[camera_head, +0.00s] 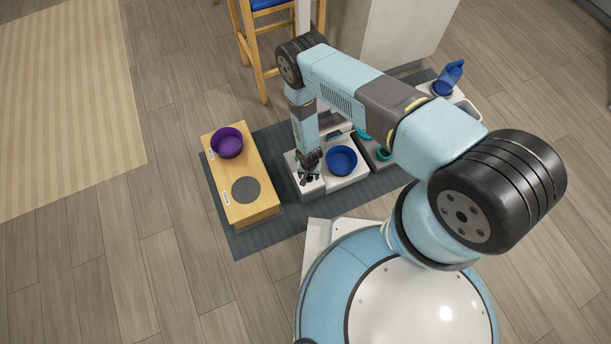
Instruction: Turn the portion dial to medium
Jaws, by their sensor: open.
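My gripper (311,177) points down over the left front part of a white feeder unit (343,184) on the grey mat. The jaws are open. A dark part shows under and around the fingertips, but my gripper covers it. I cannot tell whether it is the portion dial, what setting it has, or whether the fingers touch it. A blue bowl (342,160) sits on the feeder just right of my gripper.
A wooden stand (257,181) at the left holds a purple bowl (227,143) and has a dark round spot. Teal bowls (384,154) and a blue jug (447,78) are to the right, partly behind my arm. A wooden chair (259,60) stands behind. The grey mat (243,241) is clear at front left.

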